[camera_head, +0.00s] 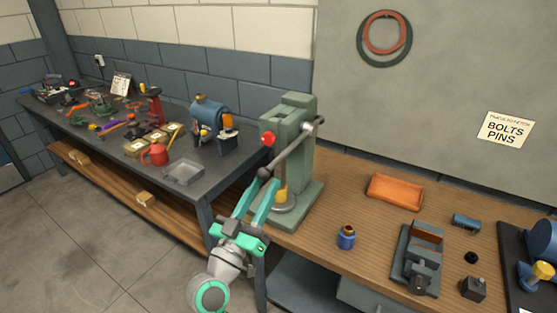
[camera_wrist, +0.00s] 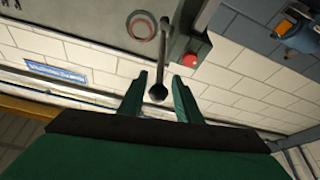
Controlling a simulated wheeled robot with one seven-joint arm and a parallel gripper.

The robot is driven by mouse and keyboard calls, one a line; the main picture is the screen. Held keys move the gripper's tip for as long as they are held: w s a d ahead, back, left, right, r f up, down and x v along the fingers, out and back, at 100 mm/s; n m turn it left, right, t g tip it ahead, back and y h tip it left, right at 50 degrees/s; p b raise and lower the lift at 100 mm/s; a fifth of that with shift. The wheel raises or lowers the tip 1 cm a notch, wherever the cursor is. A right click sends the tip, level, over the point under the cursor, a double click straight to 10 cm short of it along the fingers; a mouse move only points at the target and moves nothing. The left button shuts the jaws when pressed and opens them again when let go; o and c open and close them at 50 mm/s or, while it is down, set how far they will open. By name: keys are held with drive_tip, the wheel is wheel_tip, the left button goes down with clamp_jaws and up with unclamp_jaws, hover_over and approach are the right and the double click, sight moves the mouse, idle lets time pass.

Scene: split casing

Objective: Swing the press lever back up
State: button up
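The green press (camera_head: 299,150) stands on the left end of the wooden bench. Its grey lever (camera_head: 293,147) runs from a pivot on the press's right side down and left to a dark knob (camera_head: 264,173). In the wrist view the lever (camera_wrist: 164,50) comes down from the top and its knob (camera_wrist: 157,92) shows between the fingertips. My gripper (camera_head: 261,187), also in the wrist view (camera_wrist: 158,88), is open, with visible gaps on both sides of the knob. Whether the knob lies fully between the fingers or just beyond the tips is hard to tell.
A red button (camera_head: 268,138) sits on the press close to the lever. A yellow piece (camera_head: 281,195) is at the press's base.

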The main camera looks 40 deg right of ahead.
sight(279, 157)
drive_tip(key=x, duration=0.9)
drive_tip(key=shift+d, duration=0.1)
clamp_jaws()
